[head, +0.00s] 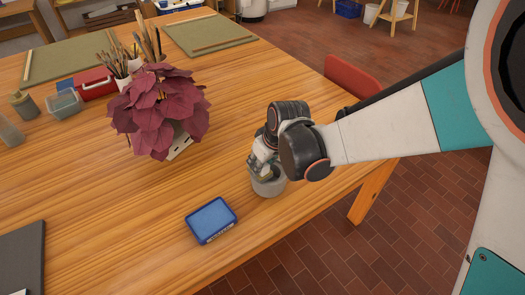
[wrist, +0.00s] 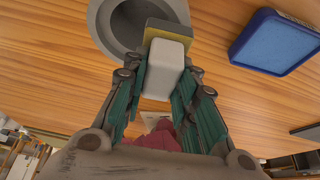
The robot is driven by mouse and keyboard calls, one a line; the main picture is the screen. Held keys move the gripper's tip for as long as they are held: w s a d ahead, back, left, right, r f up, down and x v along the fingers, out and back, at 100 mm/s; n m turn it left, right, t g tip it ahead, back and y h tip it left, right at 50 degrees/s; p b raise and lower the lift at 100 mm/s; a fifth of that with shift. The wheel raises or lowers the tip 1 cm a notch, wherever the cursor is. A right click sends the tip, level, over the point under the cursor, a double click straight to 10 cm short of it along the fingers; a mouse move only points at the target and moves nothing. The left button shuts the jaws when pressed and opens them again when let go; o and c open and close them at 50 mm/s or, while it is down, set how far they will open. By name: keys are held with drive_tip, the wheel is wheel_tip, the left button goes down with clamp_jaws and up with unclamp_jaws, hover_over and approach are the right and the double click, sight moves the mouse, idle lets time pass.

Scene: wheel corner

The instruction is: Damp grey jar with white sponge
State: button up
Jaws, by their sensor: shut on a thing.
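My gripper (head: 262,164) is shut on the white sponge (wrist: 165,68), which has an olive-yellow layer at its far end. In the wrist view the fingers press on both sides of it. The grey jar (head: 268,187) stands upright on the table right below my gripper. In the wrist view the jar (wrist: 103,24) shows as a wide round rim with a dark opening, and the yellow end of the sponge overlaps the rim's right part. I cannot tell whether the sponge touches the jar. In the head view my gripper mostly hides the sponge and the jar's mouth.
A blue shallow box (head: 211,220) lies left of and nearer than the jar. A dark-red leafy plant (head: 160,110) stands behind to the left. Brushes, a red box (head: 95,84) and small pots are farther back. A red chair (head: 357,80) stands beyond the table's right edge.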

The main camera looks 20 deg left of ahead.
sight(269, 167)
drive_tip(key=shift+s+d, duration=0.2)
drive_tip(key=shift+d, duration=0.05)
drive_tip(key=shift+s+d, duration=0.2)
drive_tip(key=shift+d, duration=0.35)
drive_tip(key=shift+s+d, duration=0.15)
drive_tip(key=shift+d, duration=0.35)
drive_tip(key=shift+d, duration=0.15)
drive_tip(key=shift+w+d, duration=0.3)
drive_tip(key=shift+d, duration=0.2)
drive_tip(key=shift+w+d, duration=0.3)
drive_tip(key=shift+d, duration=0.2)
wheel_tip(269, 167, up, 6)
drive_tip(key=p, duration=0.4)
